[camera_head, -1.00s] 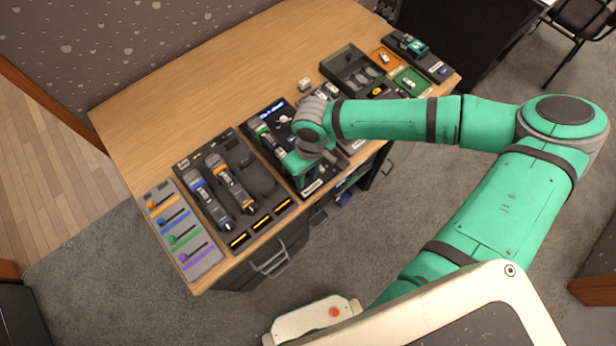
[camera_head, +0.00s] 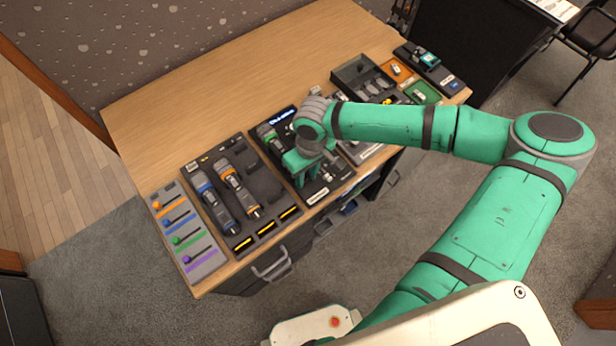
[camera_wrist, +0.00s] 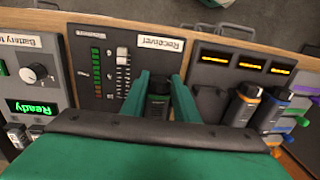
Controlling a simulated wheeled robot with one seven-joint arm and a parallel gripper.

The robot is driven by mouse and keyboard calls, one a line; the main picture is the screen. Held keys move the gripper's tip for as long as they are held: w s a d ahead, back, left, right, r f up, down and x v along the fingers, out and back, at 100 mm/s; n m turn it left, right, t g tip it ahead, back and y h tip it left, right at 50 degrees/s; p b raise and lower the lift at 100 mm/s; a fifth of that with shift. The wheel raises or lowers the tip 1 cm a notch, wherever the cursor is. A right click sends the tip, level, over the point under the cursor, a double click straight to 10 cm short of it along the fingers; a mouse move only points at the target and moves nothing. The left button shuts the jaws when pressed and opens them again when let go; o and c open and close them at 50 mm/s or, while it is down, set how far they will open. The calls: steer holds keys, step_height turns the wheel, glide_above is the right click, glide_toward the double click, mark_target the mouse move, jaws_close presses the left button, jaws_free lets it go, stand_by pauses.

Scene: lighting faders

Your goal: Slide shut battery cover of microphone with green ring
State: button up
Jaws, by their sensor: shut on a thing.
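The green-ringed microphone (camera_head: 266,132) lies on the dark receiver panel in the head view; its far end shows and my gripper and wrist hide much of the rest. In the wrist view its dark body (camera_wrist: 158,103) sits between my two green fingers. My gripper (camera_wrist: 160,88) is shut on it, with a finger along each side; it also shows low over the panel in the head view (camera_head: 303,178). The battery cover cannot be made out clearly, so I cannot tell its position.
Microphones with blue (camera_head: 207,191) and orange (camera_head: 231,176) rings lie on the panel to the left. A fader board (camera_head: 207,257) is at the far left. The receiver's white slider (camera_wrist: 122,58) and the battery panel's knob (camera_wrist: 35,74) are close by. Bare wood lies behind the panels.

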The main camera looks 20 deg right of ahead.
steer(key=shift+w+a, duration=0.15)
steer(key=shift+w, duration=0.65)
steer(key=o, duration=1.1)
steer(key=r, duration=0.7)
steer(key=d+r, duration=0.1)
steer(key=r, duration=0.3)
steer(key=shift+w, duration=0.1)
steer(key=shift+f, duration=0.1)
